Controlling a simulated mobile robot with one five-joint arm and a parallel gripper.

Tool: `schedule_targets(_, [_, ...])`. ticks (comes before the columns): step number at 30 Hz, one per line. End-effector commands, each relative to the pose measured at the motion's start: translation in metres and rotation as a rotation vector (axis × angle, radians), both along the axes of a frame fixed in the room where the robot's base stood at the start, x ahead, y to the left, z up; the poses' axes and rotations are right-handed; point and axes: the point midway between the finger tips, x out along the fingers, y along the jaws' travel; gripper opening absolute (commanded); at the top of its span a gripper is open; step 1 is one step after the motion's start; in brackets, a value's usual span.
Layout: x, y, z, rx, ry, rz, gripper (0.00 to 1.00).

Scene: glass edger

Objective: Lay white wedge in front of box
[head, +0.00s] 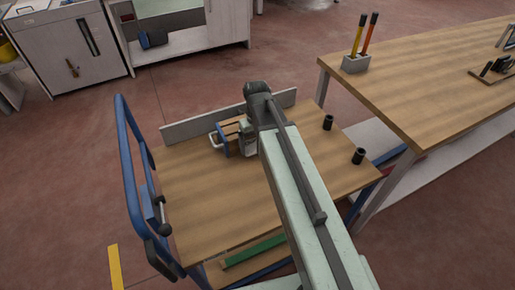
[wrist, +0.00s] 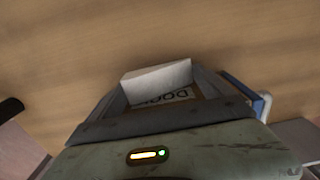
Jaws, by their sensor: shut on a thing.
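My gripper (wrist: 158,88) is shut on the white wedge (wrist: 157,76), a pale block with a slanted outline between its fingers in the wrist view. In the head view the gripper (head: 248,146) is over the trolley's wooden top (head: 205,200), beside a small wooden box (head: 231,129) with blue edges and a pale handle. The wedge cannot be made out clearly there. In the wrist view a lettered label (wrist: 172,96) shows behind the wedge, partly hidden by the gripper. Whether the wedge touches the wood or the box cannot be told.
Two black cylinders (head: 328,122) (head: 358,156) stand at the right of the trolley top. A blue handle rail (head: 128,160) rises on its left, and a grey back rail (head: 190,124) runs behind. A workbench (head: 420,85) is on the right. The left front top is clear.

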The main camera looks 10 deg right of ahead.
Motion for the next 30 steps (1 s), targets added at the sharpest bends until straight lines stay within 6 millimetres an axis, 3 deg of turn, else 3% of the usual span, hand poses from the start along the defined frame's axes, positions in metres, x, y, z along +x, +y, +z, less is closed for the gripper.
schedule_targets(1, [0.000,-0.002,-0.022,0.000,0.000,-0.003,0.41])
schedule_targets(3, [0.000,-0.003,-0.028,0.000,0.000,-0.005,0.41])
schedule_targets(14, [0.000,-0.006,-0.027,0.000,0.000,-0.010,0.41])
schedule_targets(15, [0.000,-0.006,-0.026,0.000,0.000,-0.010,0.98])
schedule_targets(24, [0.000,-0.006,-0.024,0.000,0.000,-0.010,1.00])
schedule_targets(30, [0.000,-0.007,-0.002,0.000,0.000,-0.011,1.00])
